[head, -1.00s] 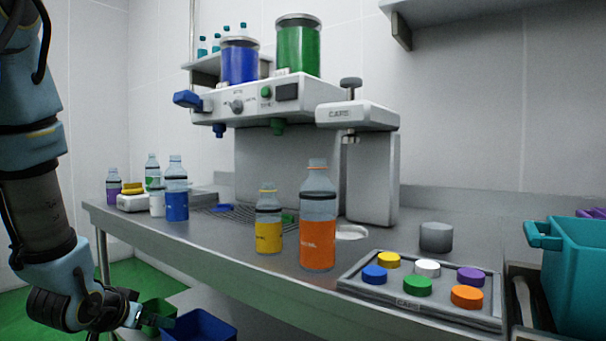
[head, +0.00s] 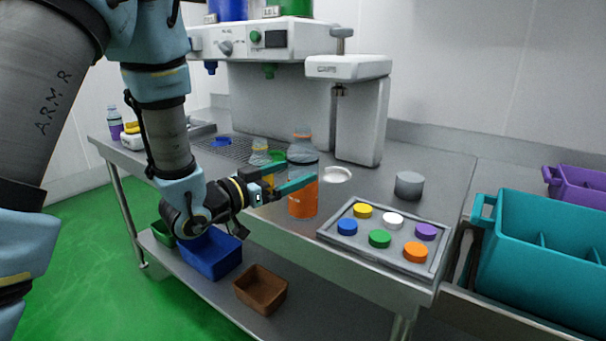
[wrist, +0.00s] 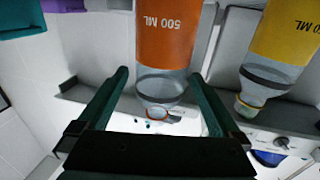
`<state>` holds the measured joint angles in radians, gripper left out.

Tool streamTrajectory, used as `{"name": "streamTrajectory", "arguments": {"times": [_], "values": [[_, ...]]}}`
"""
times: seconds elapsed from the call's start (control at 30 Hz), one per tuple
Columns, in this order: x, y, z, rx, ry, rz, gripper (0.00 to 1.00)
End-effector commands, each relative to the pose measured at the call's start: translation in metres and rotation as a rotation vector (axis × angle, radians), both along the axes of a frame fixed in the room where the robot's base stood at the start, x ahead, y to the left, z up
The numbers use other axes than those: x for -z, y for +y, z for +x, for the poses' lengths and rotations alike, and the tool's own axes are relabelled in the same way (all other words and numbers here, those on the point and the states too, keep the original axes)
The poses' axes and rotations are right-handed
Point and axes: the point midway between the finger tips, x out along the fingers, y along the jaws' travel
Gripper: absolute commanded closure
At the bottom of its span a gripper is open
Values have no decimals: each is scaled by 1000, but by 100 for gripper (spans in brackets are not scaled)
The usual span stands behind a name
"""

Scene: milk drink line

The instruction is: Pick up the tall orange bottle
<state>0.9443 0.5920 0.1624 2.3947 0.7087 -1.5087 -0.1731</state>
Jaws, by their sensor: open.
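The tall orange bottle (head: 303,203) stands upright on the steel counter near its front edge, with clear shoulders and an orange label. My gripper (head: 298,173) is open at its left, fingers pointing at it. The nearer finger crosses in front of the bottle in the head view. In the wrist view, which is upside down, the orange bottle (wrist: 166,35) lines up between the two fingertips (wrist: 160,75), with a gap on each side. I cannot tell how far the fingers reach around it.
A shorter yellow bottle (head: 260,158) stands close behind and left, partly hidden by my gripper; it also shows in the wrist view (wrist: 284,32). A tray of coloured caps (head: 330,236) lies to the right, with a grey cylinder (head: 409,185) behind it. The coffee machine (head: 360,110) stands behind.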

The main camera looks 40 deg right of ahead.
Motion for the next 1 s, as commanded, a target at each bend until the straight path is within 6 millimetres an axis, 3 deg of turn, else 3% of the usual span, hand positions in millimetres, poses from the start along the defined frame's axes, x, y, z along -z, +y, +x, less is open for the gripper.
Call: {"name": "streamTrajectory", "arguments": {"times": [0.23,0.5,0.83,1.0], "values": [[-1,-20,1,1,0,2,0],[1,-57,4,1,-1,2,0],[3,-64,5,-3,-1,1,0],[3,-64,5,-3,-1,1,19]]}}
